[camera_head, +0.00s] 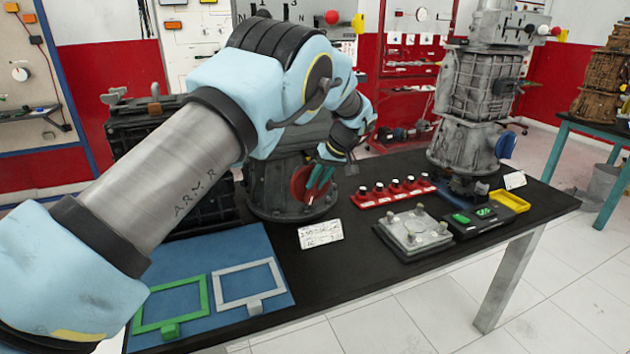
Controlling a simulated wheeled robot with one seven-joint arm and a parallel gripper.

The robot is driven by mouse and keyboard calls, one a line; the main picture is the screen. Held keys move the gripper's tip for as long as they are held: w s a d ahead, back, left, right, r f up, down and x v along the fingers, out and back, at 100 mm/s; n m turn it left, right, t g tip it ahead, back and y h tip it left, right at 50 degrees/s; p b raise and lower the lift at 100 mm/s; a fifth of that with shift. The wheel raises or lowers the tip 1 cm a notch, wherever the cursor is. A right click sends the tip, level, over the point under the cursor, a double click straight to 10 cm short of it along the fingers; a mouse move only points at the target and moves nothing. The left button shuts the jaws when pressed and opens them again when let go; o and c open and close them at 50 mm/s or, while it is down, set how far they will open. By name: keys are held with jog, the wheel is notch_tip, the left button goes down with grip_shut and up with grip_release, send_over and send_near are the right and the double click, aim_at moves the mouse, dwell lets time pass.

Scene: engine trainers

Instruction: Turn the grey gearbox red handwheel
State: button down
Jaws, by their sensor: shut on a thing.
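A dark grey gearbox (265,190) stands on the black table, partly hidden behind my arm. Its red handwheel (299,184) sits low on its front right side. My gripper (318,184) reaches down to the wheel from above, with its teal fingers at the wheel's right part. It is shut on the red handwheel; the exact contact is small and partly hidden. My arm crosses the picture from the lower left and covers the upper gearbox.
A taller grey gearbox (468,100) with a blue handwheel (506,146) stands at the right. A red rack with black knobs (393,191), a metal plate (413,232) and a yellow tray (510,201) lie nearer. Green (170,332) and white (249,305) frames lie on a blue mat (245,246).

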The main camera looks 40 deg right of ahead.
jog(key=shift+d+t+y, duration=0.2)
jog(key=shift+t+y, duration=0.2)
jog(key=shift+y, duration=0.3)
jog(key=shift+f, duration=0.1)
jog(key=c, duration=0.8)
grip_release()
jog(key=shift+o, duration=0.2)
jog(key=shift+s, duration=0.1)
jog(key=b+v, duration=0.2)
jog(key=v, duration=0.8)
jog(key=shift+s+d+r, duration=0.15)
jog(key=shift+d+r, duration=0.1)
jog(key=shift+d, duration=0.05)
